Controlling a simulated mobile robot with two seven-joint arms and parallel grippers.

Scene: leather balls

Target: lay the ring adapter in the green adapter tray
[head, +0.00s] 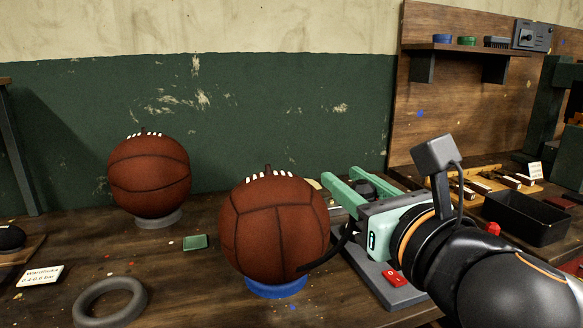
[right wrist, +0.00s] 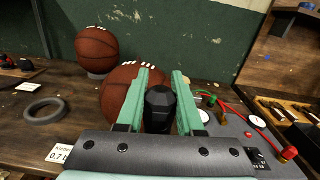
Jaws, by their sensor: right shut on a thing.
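The small green tray (head: 195,242) lies on the bench between the two brown leather balls and looks empty. My right gripper (head: 335,187) is right of the front ball, with its pale green fingers pointing left and away. In the right wrist view its fingers (right wrist: 160,82) are shut on a black faceted piece (right wrist: 160,108); I cannot tell whether this is the ring adapter or a fitting attached to it. A large grey ring (head: 110,302) lies flat at the front left of the bench. My left gripper is not in view.
The front ball (head: 273,230) sits on a blue ring (head: 276,288), the rear ball (head: 150,175) on a grey ring. A grey device with a red switch (head: 393,277) stands below my right gripper. A black bin (head: 525,219) is at right. Bench around the green tray is mostly clear.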

